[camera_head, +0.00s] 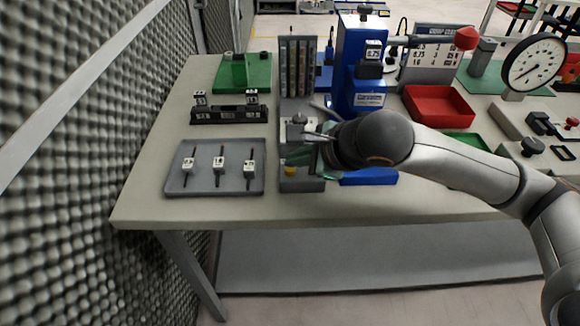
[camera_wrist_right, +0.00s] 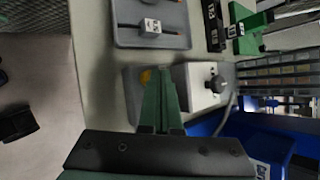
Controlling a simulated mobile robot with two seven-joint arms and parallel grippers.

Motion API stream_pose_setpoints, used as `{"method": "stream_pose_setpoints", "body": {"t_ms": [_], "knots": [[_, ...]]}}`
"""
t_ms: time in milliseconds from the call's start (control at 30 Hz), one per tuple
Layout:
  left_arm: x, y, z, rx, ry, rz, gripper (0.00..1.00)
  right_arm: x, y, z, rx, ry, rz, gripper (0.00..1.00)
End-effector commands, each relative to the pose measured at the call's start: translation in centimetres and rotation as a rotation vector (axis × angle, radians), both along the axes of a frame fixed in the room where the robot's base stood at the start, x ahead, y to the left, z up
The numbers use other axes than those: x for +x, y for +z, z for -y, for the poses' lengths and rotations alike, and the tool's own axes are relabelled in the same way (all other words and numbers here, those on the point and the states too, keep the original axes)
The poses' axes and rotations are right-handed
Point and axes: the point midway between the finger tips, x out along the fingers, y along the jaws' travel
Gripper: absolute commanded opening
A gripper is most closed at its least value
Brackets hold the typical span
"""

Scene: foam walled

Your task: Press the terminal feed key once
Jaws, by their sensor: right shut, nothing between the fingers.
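A small yellow key (camera_head: 291,170), which looks like the feed key, sits on the front part of a grey terminal unit (camera_head: 303,185) near the table's front edge. My right gripper (camera_head: 302,156) comes in from the right, with its green fingers shut and empty just over the unit's front part. In the right wrist view the closed fingertips (camera_wrist_right: 160,75) are beside the yellow key (camera_wrist_right: 146,76), which is partly hidden by them. Whether they touch it cannot be told. My left gripper is not in view.
A grey tray (camera_head: 177,188) with several small labelled parts lies left of the unit. A black rail block (camera_head: 229,116) lies behind the tray. A blue press (camera_head: 360,60) stands behind my right arm. A red bin (camera_head: 438,119) is further right. Foam walling is at left.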

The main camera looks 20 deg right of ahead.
Motion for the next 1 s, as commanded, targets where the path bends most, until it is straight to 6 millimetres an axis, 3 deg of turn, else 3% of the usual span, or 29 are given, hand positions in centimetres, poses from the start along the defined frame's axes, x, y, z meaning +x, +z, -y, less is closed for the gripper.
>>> {"method": "stream_pose_setpoints", "body": {"t_ms": [1000], "knots": [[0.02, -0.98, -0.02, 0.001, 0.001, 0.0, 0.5, -0.03, -0.74, 0.0, 0.0, 0.001, -0.002, 0.0]]}}
